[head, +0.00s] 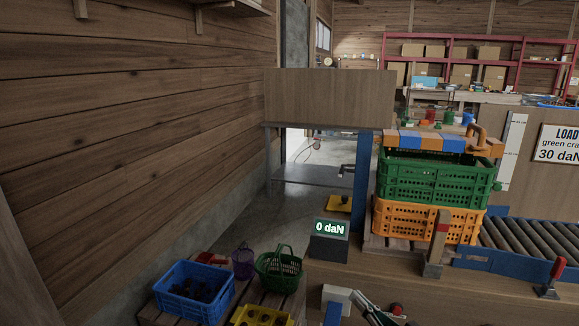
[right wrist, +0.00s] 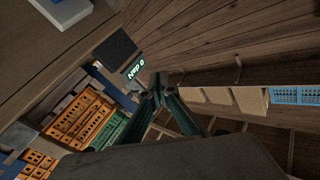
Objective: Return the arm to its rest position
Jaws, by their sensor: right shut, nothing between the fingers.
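My right gripper (head: 362,298) shows at the bottom edge of the head view, in front of the wooden bench. In the right wrist view its two dark green fingers meet at the tips (right wrist: 158,88), shut with nothing between them. It is apart from the crates. The rest of my right arm is mostly out of the picture. My left gripper and left arm do not show. A green crate (head: 435,182) stands on an orange crate (head: 425,222) at the right, with a striped bar (head: 430,142) across the top.
A display (head: 330,228) reading "0 daN" stands on the bench (head: 385,278). A roller conveyor (head: 525,240) and a red-handled lever (head: 552,280) are at right. A plank wall bounds the left.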

